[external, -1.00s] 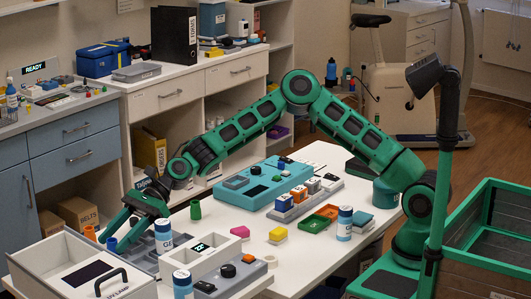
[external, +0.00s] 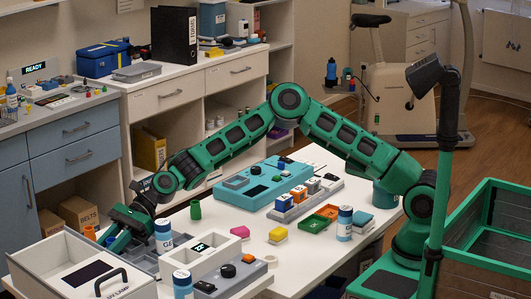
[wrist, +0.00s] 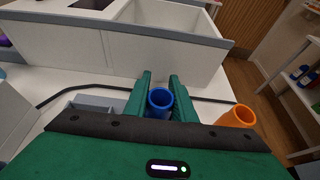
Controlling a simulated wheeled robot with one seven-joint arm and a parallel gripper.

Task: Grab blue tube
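The blue tube (wrist: 160,104) stands upright between the two green fingers of my gripper (wrist: 160,88) in the wrist view. Its open top faces the camera. The fingers lie close against it on both sides, with no clear gap. In the external view my gripper (external: 118,241) points down at the left end of the white table, and it hides the blue tube there.
An orange tube (wrist: 236,117) stands right of my gripper, with a small part also showing in the external view (external: 89,233). A white box with a handle (external: 82,272) is close in front. A labelled white bottle (external: 164,238) stands to the right.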

